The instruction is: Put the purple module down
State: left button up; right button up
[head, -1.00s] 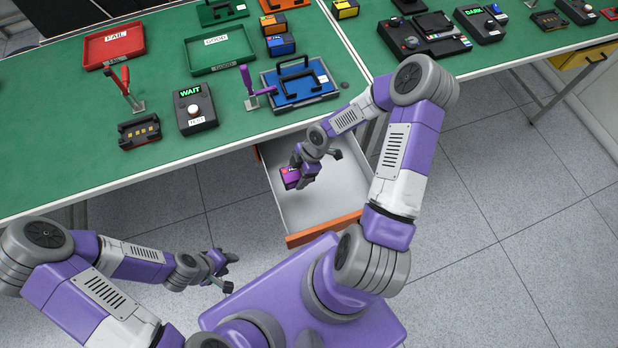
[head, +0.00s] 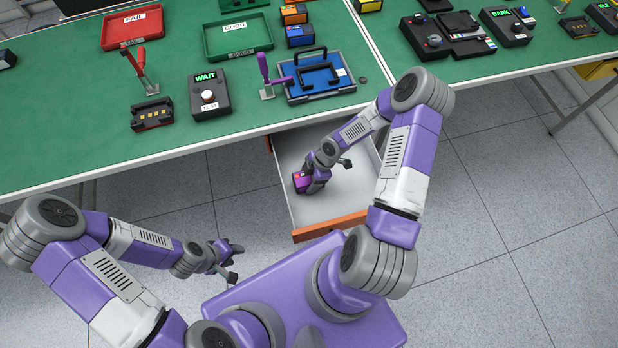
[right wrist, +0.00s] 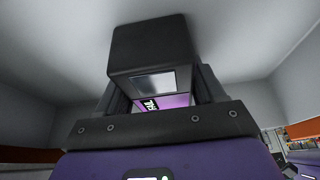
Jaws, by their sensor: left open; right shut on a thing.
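The purple module (head: 300,182) is a small dark block with a purple face. My right gripper (head: 307,184) is shut on it, inside the outline of the open drawer (head: 330,228). In the right wrist view the module (right wrist: 152,45) sits between the two fingers, with its dark body, a light grey patch and part of its purple label showing. Pale drawer walls surround it there. I cannot tell whether it touches the drawer floor. My left gripper (head: 236,262) is open and empty over the floor, left of the drawer.
The drawer has a pale interior and an orange front; its floor looks bare around the module.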

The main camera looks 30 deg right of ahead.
jog(key=o, duration=1.2)
jog(key=shift+r, duration=0.1)
jog(key=shift+d+r+p, duration=0.15)
jog(key=shift+r+p, duration=0.15)
jog(key=shift+p, duration=0.05)
jog(key=p+v, duration=0.3)
jog(key=v, duration=0.8)
jog(key=shift+s+r, duration=0.1)
jog(key=shift+r, duration=0.1)
